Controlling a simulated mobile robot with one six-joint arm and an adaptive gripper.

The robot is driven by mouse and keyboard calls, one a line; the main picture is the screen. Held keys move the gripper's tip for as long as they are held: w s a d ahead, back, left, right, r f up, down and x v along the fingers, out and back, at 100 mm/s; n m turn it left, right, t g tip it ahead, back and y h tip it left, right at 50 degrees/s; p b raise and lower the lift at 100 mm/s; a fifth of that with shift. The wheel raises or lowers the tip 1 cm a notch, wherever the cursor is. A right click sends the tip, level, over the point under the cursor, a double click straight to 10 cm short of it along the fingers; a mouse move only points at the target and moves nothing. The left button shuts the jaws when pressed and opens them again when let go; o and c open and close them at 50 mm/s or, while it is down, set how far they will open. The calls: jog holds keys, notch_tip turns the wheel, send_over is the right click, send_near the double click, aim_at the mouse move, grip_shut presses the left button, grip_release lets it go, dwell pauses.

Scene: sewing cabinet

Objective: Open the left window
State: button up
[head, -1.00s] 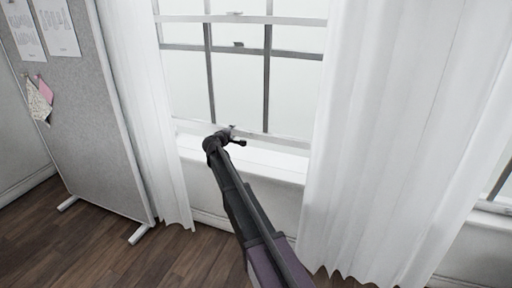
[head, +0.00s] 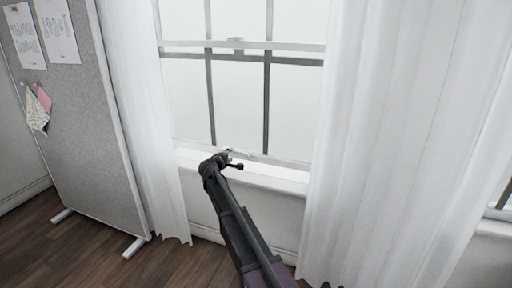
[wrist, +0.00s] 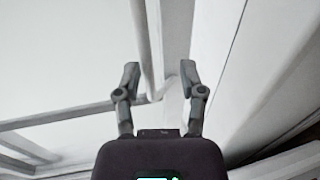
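The left window is a white-framed sash window between two white curtains in the head view. Its lower sash (head: 239,105) has dark bars, and its white top rail (head: 290,47) sits slightly above a dark rail behind it. The sash bottom rail (head: 275,159) is close above the sill; whether a gap remains is hard to tell. My gripper (head: 232,160) is at the middle of this rail, by a small handle (head: 228,152). In the wrist view my gripper (wrist: 160,76) is open, with a pale piece between or beyond its fingers; contact is unclear.
White curtains hang left (head: 143,110) and right (head: 385,140) of the window. A grey pinboard (head: 95,130) stands at the left. The sill (head: 285,180) runs beneath the window. Part of another window (head: 500,205) shows at the right edge.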

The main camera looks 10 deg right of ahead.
jog(key=r+p+v, duration=0.1)
jog(key=p+v, duration=0.2)
jog(key=v, duration=0.8)
jog(key=s+d+r+m+g+y+p, duration=0.1)
jog(key=s+d+r+m+g+p, duration=0.2)
jog(key=s+r+p, duration=0.4)
jog(key=s+d+r+m+g+y+p, duration=0.1)
jog(key=s+d+r+m+g+p, duration=0.3)
jog(key=p, duration=1.4)
jog(key=shift+s+d+r+m+g, duration=0.4)
jog(key=shift+s+d+r, duration=1.6)
jog(key=shift+s, duration=1.75)
jog(key=shift+f, duration=0.1)
